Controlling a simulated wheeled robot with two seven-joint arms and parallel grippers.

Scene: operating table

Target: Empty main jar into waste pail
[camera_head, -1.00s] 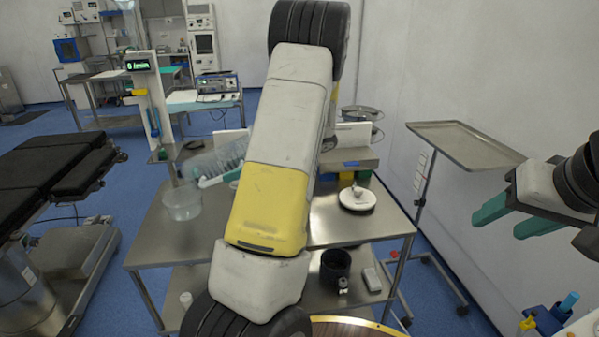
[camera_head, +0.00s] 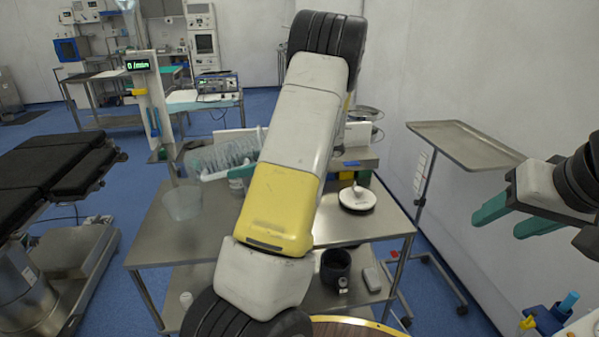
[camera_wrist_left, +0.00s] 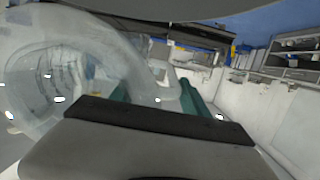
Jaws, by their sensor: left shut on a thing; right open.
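The clear main jar (camera_head: 222,154) is on its side in the air in the head view, one end toward the left. My left gripper (camera_head: 214,175), with teal fingers, is shut on it. In the left wrist view the jar (camera_wrist_left: 60,75) fills the left side beside my left fingers (camera_wrist_left: 155,98). The translucent waste pail (camera_head: 182,204) stands on the steel cart's left end, below the jar's left end. I cannot tell what is in the jar or pail. My right gripper (camera_head: 508,215) is open and empty at the right.
The steel cart (camera_head: 155,245) carries a white round lid-like piece (camera_head: 357,199). A dark pot (camera_head: 336,268) is on its lower shelf. My left arm hides the cart's middle. A post with a green display (camera_head: 140,65) stands behind the pail. An empty tray stand (camera_head: 465,145) is at right.

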